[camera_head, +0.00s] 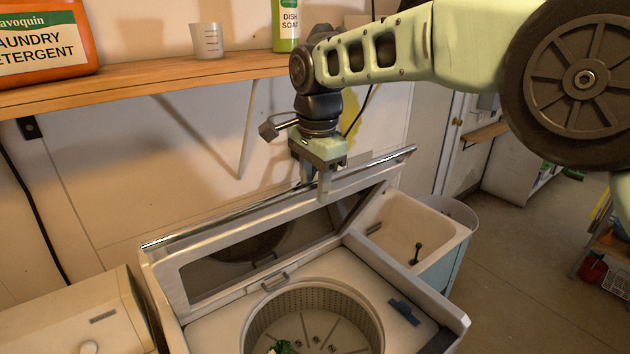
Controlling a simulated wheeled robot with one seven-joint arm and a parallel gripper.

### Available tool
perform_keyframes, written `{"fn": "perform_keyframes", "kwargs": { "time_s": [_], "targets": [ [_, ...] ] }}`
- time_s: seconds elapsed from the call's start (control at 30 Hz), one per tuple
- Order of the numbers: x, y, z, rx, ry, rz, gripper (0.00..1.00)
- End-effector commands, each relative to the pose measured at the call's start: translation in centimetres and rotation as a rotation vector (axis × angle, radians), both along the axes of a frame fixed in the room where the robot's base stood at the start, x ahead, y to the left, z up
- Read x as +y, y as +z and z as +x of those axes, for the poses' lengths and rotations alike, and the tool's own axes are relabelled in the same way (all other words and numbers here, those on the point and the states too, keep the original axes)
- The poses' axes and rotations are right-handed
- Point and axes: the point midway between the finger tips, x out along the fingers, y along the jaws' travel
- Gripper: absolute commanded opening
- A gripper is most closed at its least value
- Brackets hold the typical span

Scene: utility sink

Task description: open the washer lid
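The washer (196,334) stands at the bottom centre, with its round drum (262,318) in view inside. Its lid (215,243) is raised and leans back toward the wall, with a dark window panel and a shiny strip along its upper edge. My gripper (315,188) points down at the right half of that upper edge. One finger is in front of the edge and the other goes behind it, so the fingers straddle it. Whether they press on the lid cannot be told. The rear fingertip is hidden.
A wooden shelf (150,76) above holds a detergent bottle (45,40), a measuring cup (207,40) and a green dish soap bottle (286,25). A utility sink (440,231) stands right of the washer, another appliance (80,318) left. Open floor lies at right.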

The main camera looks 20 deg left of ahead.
Motion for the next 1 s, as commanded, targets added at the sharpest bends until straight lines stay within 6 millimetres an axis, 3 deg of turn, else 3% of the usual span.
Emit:
{"fn": "perform_keyframes", "kwargs": {
  "time_s": [0.27, 0.73, 1.0],
  "targets": [
    [0.0, 1.1, 0.1, -0.005, -0.001, 0.004, 0.39],
    [-0.4, 10.1, -0.4, -0.003, 0.001, 0.004, 0.39],
    [-0.6, 12.0, -0.5, -0.001, 0.001, 0.001, 0.39]
  ]
}}
